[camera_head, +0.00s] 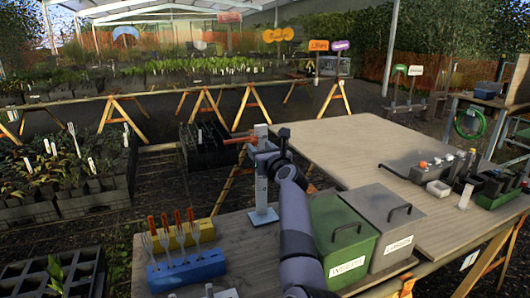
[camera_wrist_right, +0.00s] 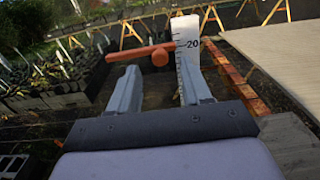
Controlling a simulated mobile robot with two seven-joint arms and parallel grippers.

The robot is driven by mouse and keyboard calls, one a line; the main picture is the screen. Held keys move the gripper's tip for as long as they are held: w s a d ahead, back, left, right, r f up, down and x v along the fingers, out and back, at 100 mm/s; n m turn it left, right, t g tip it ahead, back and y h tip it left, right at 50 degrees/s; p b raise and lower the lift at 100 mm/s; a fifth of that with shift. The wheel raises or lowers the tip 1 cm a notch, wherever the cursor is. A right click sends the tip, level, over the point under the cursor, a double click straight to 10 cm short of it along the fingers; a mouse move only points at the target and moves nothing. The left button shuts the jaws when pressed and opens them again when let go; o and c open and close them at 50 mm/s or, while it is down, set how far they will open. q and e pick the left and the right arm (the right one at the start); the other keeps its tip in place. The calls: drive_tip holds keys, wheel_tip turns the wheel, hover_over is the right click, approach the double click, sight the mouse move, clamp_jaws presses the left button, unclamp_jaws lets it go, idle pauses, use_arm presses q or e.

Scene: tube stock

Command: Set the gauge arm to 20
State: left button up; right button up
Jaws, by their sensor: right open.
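The gauge is an upright pale post (camera_head: 261,195) on a flat base on the near bench. Its orange gauge arm (camera_head: 238,141) sticks out to the left near the top. In the right wrist view the post (camera_wrist_right: 187,50) shows black tick marks and the number 20. The orange arm (camera_wrist_right: 128,54) there has a round knob (camera_wrist_right: 160,57) and meets the post about level with the 20; the exact reading is unclear. My right gripper (camera_head: 268,152) is at the post's upper part. In the wrist view its fingers (camera_wrist_right: 158,66) are apart, with the knob showing between and beyond the tips.
A blue block (camera_head: 187,271) holding orange-handled forks stands left of the post. A green bin (camera_head: 342,235) and a grey bin (camera_head: 385,222), both lidded, stand to the right. A wide tabletop (camera_head: 350,150) behind is mostly clear. A black crate (camera_head: 205,147) sits beyond the gauge.

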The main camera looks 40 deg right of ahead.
drive_tip(key=shift+v, duration=1.65)
drive_tip(key=s+a+f+n+g+y, duration=0.2)
drive_tip(key=s+a+f+n+g, duration=0.3)
drive_tip(key=s+f+n, duration=0.6)
drive_tip(key=s+a+f+n+g+y, duration=0.2)
drive_tip(key=s+a+f+n, duration=0.5)
drive_tip(key=n, duration=0.7)
drive_tip(key=s+a+f+n+g, duration=0.25)
drive_tip(key=s+n, duration=0.25)
drive_tip(key=s, duration=0.3)
drive_tip(key=s+a+f+n+g, duration=0.1)
drive_tip(key=s+a+n+g, duration=0.15)
drive_tip(key=s+n, duration=0.45)
drive_tip(key=s+a+f+n+g, duration=0.2)
drive_tip(key=s+a+n, duration=0.15)
drive_tip(key=s, duration=0.65)
drive_tip(key=w+a+f+t+y, duration=0.2)
drive_tip(key=w+f+t, duration=0.4)
drive_tip(key=f, duration=0.3)
drive_tip(key=shift+w+a+f+t, duration=0.3)
drive_tip(key=shift+w+a+t, duration=0.1)
drive_tip(key=shift+t, duration=0.1)
